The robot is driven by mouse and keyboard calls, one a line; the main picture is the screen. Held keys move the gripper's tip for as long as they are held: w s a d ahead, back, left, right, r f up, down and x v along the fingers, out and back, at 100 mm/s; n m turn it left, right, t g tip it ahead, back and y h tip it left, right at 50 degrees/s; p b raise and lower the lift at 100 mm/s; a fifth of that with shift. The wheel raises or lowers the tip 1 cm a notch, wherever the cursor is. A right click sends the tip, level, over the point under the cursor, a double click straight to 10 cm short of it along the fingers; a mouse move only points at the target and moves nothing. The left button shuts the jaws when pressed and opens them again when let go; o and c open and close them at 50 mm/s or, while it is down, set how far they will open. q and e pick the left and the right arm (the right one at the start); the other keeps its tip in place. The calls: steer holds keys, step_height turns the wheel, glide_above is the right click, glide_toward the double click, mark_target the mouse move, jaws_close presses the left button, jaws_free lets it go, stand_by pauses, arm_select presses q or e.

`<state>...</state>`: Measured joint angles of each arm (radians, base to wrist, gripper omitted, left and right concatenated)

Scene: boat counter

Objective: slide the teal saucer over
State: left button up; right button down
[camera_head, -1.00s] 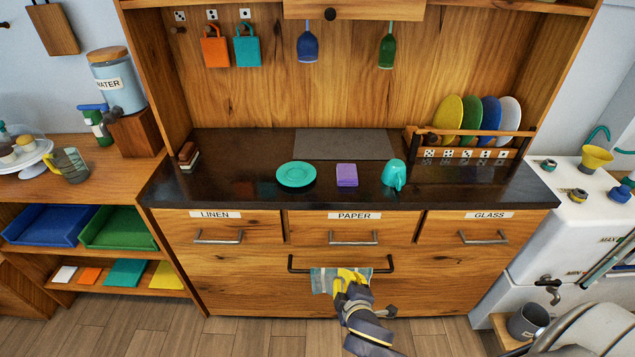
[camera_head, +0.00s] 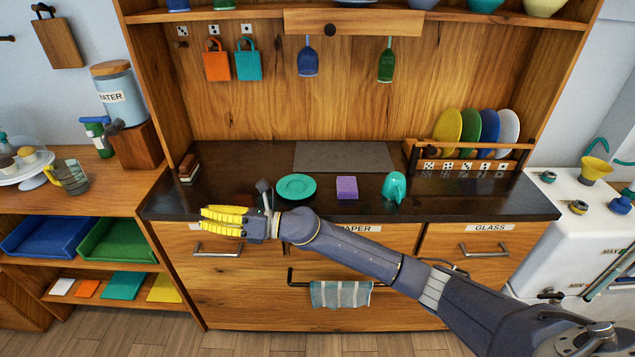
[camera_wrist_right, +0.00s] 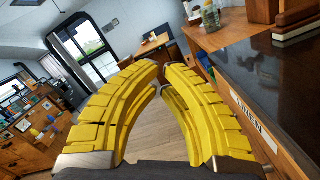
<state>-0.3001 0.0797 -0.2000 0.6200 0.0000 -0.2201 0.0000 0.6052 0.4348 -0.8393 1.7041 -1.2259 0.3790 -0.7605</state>
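The teal saucer (camera_head: 296,187) lies flat on the dark counter (camera_head: 440,206), left of the purple block (camera_head: 347,188). My right gripper (camera_head: 208,220) has yellow fingers that point left, in front of and left of the saucer, apart from it. In the head view it covers part of the counter's front edge and the left drawer's label. In the right wrist view its fingertips (camera_wrist_right: 162,70) lean close together with a narrow gap and nothing between them; how far they are parted is unclear. The saucer is outside the wrist view. My left gripper is out of view.
A teal mug (camera_head: 395,187) stands right of the purple block. A plate rack (camera_head: 470,160) is at the back right, a small stack (camera_head: 188,168) at the back left. A striped towel (camera_head: 340,294) hangs on the bar below.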

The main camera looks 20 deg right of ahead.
mark_target(318, 188)
steer(key=w+d+f+n+g+h, duration=0.1)
steer(key=w+d+n+g+h, duration=0.1)
steer(key=d+h, duration=0.1)
steer(key=w+d+f+n+g+h, duration=0.2)
steer(key=w+d+n+h, duration=0.1)
steer(key=d, duration=0.3)
steer(key=w+d+f+n+g+h, duration=0.2)
steer(key=w+d+n, duration=0.1)
steer(key=d, duration=0.1)
steer(key=shift+w+d+h, duration=0.1)
steer(key=shift+d+h, duration=0.25)
steer(key=shift+h, duration=0.05)
steer(key=d+h, duration=0.1)
steer(key=d, duration=0.1)
steer(key=w+d+r+h, duration=0.1)
steer(key=d, duration=0.2)
steer(key=w+d, duration=0.1)
steer(key=d, duration=0.2)
steer(key=shift+w+d+r+h, duration=0.15)
steer(key=shift+d+r+h, duration=0.1)
steer(key=shift+h, duration=0.15)
steer(key=w+d+r+h, duration=0.1)
steer(key=d+r+h, duration=0.35)
steer(key=d, duration=0.85)
steer(key=shift+m+g+y, duration=0.4)
steer(key=shift+y, duration=0.05)
steer(key=x, duration=0.9)
steer(key=shift+w+a+f, duration=0.1)
steer(key=shift+w+a, duration=0.05)
steer(key=shift+a, duration=0.1)
